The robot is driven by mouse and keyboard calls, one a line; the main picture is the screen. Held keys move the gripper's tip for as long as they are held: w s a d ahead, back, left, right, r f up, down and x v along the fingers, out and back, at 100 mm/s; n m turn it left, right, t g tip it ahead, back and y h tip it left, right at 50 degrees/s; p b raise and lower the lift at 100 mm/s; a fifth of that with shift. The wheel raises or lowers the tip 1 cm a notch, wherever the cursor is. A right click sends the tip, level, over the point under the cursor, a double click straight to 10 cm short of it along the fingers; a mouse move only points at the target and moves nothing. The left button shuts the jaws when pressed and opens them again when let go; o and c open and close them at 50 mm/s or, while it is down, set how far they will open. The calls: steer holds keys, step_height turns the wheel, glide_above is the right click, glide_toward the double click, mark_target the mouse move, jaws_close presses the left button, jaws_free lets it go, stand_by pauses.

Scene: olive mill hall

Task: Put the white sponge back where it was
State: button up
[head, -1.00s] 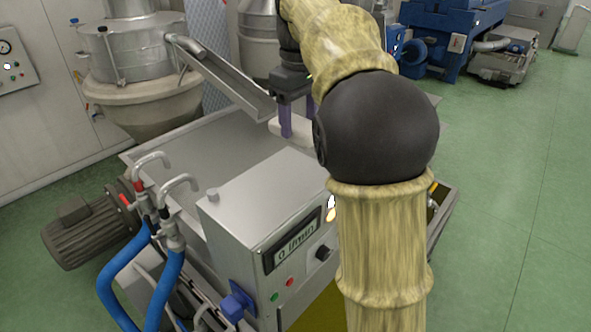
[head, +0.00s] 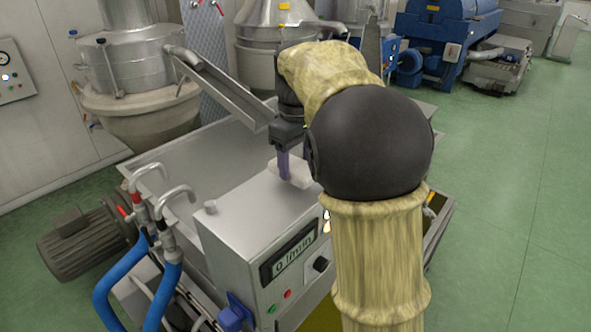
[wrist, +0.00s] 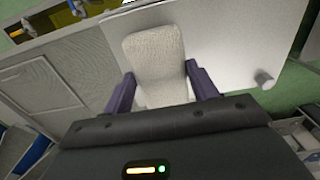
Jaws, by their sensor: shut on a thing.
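The white sponge (head: 296,176) is between the purple fingers of my gripper (head: 284,166), at the back edge of the steel control box's top (head: 250,205). My arm hides part of the sponge in the head view. In the wrist view the sponge (wrist: 155,58) fills the space between the fingers of my gripper (wrist: 162,88), which is shut on it. The pale box top (wrist: 220,45) lies beyond and below the sponge. I cannot tell whether the sponge touches the box.
A small knob (head: 211,207) stands on the box top. Two hooked taps (head: 160,185) with blue hoses are at the left. A steel chute (head: 225,90) slopes down behind, over the broad steel tank lid (head: 165,165). Most of the box top is clear.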

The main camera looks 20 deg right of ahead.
mark_target(296, 165)
step_height(296, 165, down, 3)
steer(key=shift+r, duration=0.1)
steer(key=o, duration=0.9)
steer(key=shift+r, duration=0.5)
step_height(296, 165, up, 11)
steer(key=shift+f, duration=0.1)
steer(key=shift+w, duration=0.1)
